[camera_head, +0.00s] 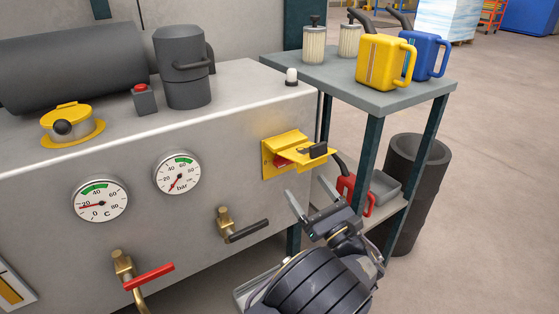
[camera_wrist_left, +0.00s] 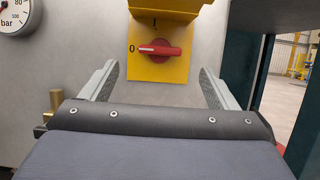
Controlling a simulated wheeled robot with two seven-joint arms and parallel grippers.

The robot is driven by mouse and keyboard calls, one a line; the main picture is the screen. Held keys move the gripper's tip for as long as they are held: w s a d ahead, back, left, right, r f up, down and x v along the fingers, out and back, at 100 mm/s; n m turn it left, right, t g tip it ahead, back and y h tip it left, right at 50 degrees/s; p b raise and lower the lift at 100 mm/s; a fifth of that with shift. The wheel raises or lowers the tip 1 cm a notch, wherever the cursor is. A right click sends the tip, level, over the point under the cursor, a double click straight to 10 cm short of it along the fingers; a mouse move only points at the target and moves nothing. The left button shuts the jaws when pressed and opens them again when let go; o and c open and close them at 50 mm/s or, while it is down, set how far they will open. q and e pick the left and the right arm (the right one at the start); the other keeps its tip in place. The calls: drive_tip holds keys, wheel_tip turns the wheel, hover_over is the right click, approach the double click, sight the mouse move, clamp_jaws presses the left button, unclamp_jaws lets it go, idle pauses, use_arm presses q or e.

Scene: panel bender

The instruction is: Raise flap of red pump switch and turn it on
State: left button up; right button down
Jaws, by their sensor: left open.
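The red pump switch (camera_wrist_left: 158,50) sits on a yellow plate (camera_wrist_left: 140,72) on the front of the grey machine. Its white pointer faces left, at the 0 mark; another mark is above it. In the head view the red knob (camera_head: 283,163) partly shows below the yellow flap (camera_head: 290,139). The flap stands out from the plate above the knob, with a black piece at its outer end. Its underside shows at the top of the wrist view (camera_wrist_left: 170,7). My left gripper (camera_head: 308,192) is open and empty, below and in front of the switch. Its fingers flank the knob in the wrist view (camera_wrist_left: 158,72), not visibly touching it.
A black-handled valve (camera_head: 246,231) and a red-handled valve (camera_head: 148,277) stick out left of my gripper. A side table (camera_head: 375,88) with cans stands at the right. A red jug (camera_head: 352,192) is on its lower shelf. Two gauges are on the machine front.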

sight(289, 163)
use_arm(q)
drive_tip(key=b+x, duration=0.1)
drive_tip(key=x, duration=0.5)
drive_tip(key=shift+w+a+b, duration=0.2)
drive_tip(key=shift+w+b, duration=0.1)
drive_tip(key=shift+b, duration=0.1)
drive_tip(key=shift+w+a+r, duration=0.35)
drive_tip(key=shift+w, duration=0.15)
